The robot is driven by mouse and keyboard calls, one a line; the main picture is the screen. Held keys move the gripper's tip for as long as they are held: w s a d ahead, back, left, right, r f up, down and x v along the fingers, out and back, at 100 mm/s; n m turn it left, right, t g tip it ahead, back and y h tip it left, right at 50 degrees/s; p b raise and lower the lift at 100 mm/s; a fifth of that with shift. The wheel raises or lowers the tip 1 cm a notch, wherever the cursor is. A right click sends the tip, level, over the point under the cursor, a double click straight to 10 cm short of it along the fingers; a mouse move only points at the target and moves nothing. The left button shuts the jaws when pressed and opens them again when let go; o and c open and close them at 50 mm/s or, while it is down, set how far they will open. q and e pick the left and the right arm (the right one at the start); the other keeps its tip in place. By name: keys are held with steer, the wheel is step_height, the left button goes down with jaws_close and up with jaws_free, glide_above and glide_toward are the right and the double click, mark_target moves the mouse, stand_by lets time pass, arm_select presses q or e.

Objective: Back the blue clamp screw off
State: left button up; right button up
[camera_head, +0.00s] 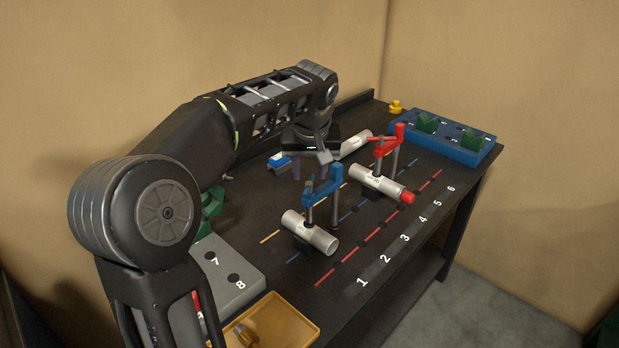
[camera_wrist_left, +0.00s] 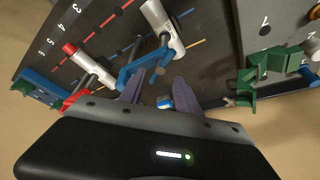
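The blue clamp (camera_head: 322,190) stands on the table, over a light grey pipe (camera_head: 311,232). Its grey screw (camera_head: 309,207) comes down onto the pipe. My left gripper (camera_head: 309,176) is just above and behind the clamp's upper end, with its two purple fingers apart. In the left wrist view the blue clamp (camera_wrist_left: 143,66) lies just beyond the fingertips of the same gripper (camera_wrist_left: 160,77). One finger overlaps the clamp in that view, and I cannot tell whether they touch. Nothing shows held between the fingers. My right gripper is not in view.
A red clamp (camera_head: 385,146) stands over another pipe (camera_head: 377,182) with a red end. A blue board (camera_head: 470,155) with green holders lies far right. A grey numbered board (camera_head: 243,262) and an orange tray (camera_head: 297,311) are in front. A blue-and-white item (camera_head: 280,162) lies behind the clamp.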

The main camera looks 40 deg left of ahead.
mark_target(309, 183)
arm_select(q)
steer(key=x, duration=0.4)
steer(key=shift+f, duration=0.1)
steer(key=shift+c, duration=0.5)
jaws_close()
